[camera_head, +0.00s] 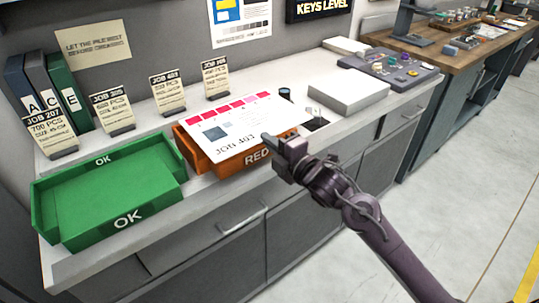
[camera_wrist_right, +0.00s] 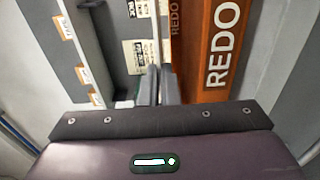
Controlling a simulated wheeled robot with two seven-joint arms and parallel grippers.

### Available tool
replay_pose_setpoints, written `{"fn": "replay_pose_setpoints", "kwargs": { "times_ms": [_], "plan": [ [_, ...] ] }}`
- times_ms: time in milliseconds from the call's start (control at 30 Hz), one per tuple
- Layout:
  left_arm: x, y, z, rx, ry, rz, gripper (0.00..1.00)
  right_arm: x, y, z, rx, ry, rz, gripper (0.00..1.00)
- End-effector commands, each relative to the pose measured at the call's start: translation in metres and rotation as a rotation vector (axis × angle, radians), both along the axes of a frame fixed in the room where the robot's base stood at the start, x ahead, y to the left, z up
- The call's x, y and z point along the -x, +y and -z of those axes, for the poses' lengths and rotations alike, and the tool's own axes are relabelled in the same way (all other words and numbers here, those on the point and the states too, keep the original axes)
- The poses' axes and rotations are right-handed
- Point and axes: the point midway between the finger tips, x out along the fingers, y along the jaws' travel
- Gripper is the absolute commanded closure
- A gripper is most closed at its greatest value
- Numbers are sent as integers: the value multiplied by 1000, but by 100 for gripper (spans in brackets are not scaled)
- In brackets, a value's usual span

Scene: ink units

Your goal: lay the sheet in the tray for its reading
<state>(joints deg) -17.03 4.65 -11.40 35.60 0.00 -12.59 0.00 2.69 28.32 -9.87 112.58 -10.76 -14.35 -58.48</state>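The white sheet (camera_head: 235,125), with a row of red squares and the print JOB 403, is held over the orange REDO tray (camera_head: 232,166) in the head view. It covers most of that tray; whether it touches the rim I cannot tell. My right gripper (camera_head: 277,143) is at the sheet's front edge and appears shut on it. In the wrist view its fingers (camera_wrist_right: 158,85) are close together on a thin edge-on line, with the REDO tray (camera_wrist_right: 208,50) to their right. The green OK tray (camera_head: 110,196) stands empty to the left. My left gripper is out of view.
Job cards stand behind the trays, including JOB 403 (camera_head: 167,92) and JOB 305 (camera_head: 111,113). Binders (camera_head: 62,92) stand at the left. A white paper stack (camera_head: 348,92) and a grey tray of small parts (camera_head: 389,67) lie at the right. The bench front edge is close.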

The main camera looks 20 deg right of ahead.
Motion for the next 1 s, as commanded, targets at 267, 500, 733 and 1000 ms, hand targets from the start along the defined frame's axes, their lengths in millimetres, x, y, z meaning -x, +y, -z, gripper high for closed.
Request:
{"fn": "replay_pose_setpoints", "kwargs": {
  "times_ms": [267, 500, 733, 1000],
  "plan": [
    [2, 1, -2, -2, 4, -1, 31, 0, 0, 36, -2, 2, 1, 100],
    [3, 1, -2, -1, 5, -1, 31, 0, 0, 45, -1, -2, 1, 100],
    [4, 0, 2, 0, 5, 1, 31, 0, 0, 48, 0, -1, 1, 100],
    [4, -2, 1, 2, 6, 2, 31, 0, 0, 48, 0, -1, 1, 76]
  ]
}}
